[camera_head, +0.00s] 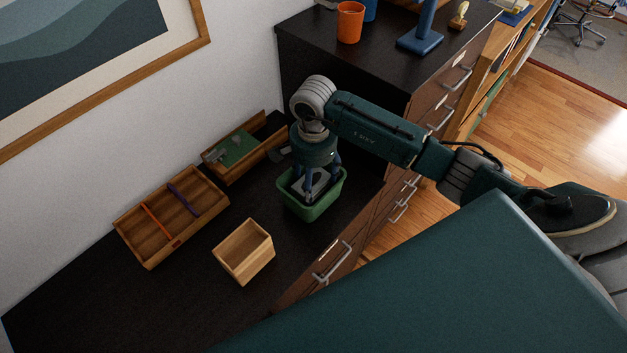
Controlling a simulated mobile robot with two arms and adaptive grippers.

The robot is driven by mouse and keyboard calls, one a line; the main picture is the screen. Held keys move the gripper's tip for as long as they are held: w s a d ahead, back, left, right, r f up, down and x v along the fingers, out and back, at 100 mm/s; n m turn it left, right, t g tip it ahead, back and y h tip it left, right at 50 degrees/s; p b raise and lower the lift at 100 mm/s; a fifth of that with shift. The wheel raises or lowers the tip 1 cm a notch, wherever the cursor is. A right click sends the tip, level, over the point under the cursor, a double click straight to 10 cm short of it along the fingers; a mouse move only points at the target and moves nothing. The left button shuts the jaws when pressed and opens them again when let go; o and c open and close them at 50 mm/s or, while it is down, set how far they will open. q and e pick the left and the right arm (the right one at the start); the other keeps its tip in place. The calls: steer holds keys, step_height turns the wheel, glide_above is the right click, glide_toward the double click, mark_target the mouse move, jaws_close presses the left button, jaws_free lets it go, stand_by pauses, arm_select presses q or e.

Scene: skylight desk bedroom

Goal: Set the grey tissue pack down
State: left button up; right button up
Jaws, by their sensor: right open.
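My right gripper (314,187) points down into a green bin (314,210) on the dark desk top, with its fingers inside the bin's rim. It is open. A grey-white thing (320,181), which looks like the grey tissue pack, shows in the bin between and behind the fingers. The fingers and the bin wall hide part of it, and I cannot tell whether the fingers touch it. My left gripper is not in view.
An empty-looking wooden box (244,252) stands in front of the bin. A wooden tray (158,232) with an orange and a purple strip lies to the left. Another wooden tray (219,176) with green contents is behind. A taller dark cabinet (345,72) rises behind the bin.

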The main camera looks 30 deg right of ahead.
steer(key=shift+r, duration=0.2)
steer(key=shift+w+r, duration=0.1)
steer(key=shift+r, duration=0.2)
step_height(320, 180, up, 11)
steer(key=b, duration=0.3)
steer(key=shift+r+b, duration=0.15)
steer(key=shift+b, duration=0.2)
